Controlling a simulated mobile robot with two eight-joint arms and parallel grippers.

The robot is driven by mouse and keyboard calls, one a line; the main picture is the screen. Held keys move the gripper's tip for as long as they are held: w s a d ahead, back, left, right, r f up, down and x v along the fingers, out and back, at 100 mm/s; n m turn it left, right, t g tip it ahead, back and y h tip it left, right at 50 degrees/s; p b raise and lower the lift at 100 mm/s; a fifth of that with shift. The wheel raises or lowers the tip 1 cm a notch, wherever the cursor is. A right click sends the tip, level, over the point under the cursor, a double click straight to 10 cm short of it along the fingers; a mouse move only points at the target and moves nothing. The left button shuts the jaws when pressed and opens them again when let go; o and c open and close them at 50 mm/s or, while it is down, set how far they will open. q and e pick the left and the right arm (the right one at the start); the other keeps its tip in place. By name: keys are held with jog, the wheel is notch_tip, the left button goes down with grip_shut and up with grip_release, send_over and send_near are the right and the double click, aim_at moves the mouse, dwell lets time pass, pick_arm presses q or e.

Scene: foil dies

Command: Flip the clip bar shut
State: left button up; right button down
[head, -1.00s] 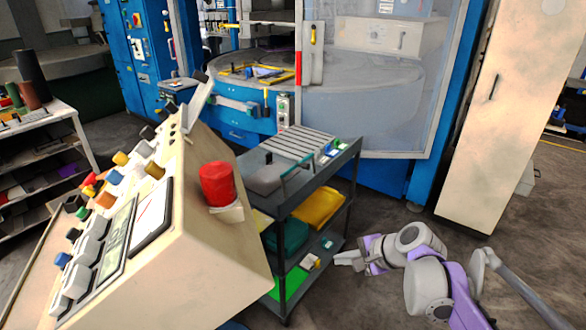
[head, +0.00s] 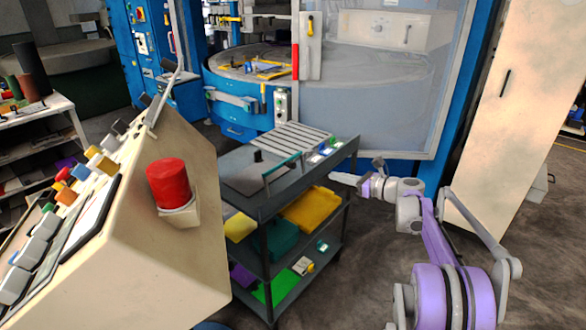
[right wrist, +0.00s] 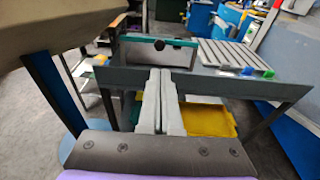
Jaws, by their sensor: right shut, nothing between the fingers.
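A teal bar (head: 281,166), which looks like the clip bar, stands raised on posts along the near edge of a grey plate (head: 245,177) on the cart's top shelf. In the right wrist view the teal bar (right wrist: 160,41) runs across, above a grey block with a dark knob or hole. My right gripper (head: 334,178) is shut and empty, beside the cart's right side. In the right wrist view its fingers (right wrist: 160,74) point at the cart edge below the bar, apart from it. My left gripper is not in view.
The dark cart (head: 312,179) also holds a slatted plate (head: 292,138), small coloured blocks and lower-shelf bins. A beige console with a red button (head: 168,183) stands at left. A blue machine is behind, a beige cabinet (head: 500,120) at right.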

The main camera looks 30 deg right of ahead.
aim_at(295, 165)
jog(key=shift+a+r, duration=0.1)
jog(key=x, duration=1.4)
jog(key=shift+p, duration=0.3)
